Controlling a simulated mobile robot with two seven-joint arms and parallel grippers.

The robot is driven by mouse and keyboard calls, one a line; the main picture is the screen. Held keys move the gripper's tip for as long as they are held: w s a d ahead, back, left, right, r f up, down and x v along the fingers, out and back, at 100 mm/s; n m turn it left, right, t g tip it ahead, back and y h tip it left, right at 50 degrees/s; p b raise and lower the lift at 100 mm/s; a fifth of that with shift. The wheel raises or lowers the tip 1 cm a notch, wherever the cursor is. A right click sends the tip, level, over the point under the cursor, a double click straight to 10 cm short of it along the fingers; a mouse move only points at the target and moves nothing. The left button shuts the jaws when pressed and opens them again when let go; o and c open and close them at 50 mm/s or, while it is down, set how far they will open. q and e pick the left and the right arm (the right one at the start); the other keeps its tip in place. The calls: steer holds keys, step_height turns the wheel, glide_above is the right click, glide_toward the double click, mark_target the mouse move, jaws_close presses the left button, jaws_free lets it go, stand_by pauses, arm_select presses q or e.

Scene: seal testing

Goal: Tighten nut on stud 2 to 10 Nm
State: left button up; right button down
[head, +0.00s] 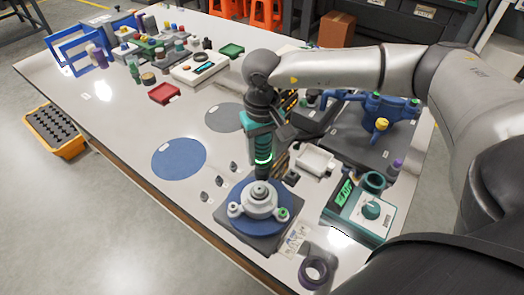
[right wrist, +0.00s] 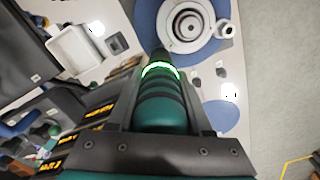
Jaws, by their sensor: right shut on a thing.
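My right gripper (head: 272,118) is shut on a teal and black driver tool (head: 258,142) with a glowing green ring near its lower end. The tool also fills the middle of the right wrist view (right wrist: 165,105), between the two dark fingers (right wrist: 160,122). The tool points down at the far side of a pale round flanged part (head: 259,203), which sits on a blue disc. The same part shows at the top of the right wrist view (right wrist: 187,25). I cannot tell whether the tip touches it. Stud numbers are not readable. My left gripper is not in view.
A teal box with a dial and green display (head: 358,210) stands right of the flange. A purple tape roll (head: 314,270) lies in front. A white tray (head: 314,161) and a blue fixture (head: 375,108) are behind. A blue round mat (head: 179,159) lies clear at left.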

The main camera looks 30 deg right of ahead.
mark_target(262, 136)
steer(key=shift+r, duration=0.2)
steer(key=shift+r+p, duration=1.75)
steer(key=shift+r, duration=0.65)
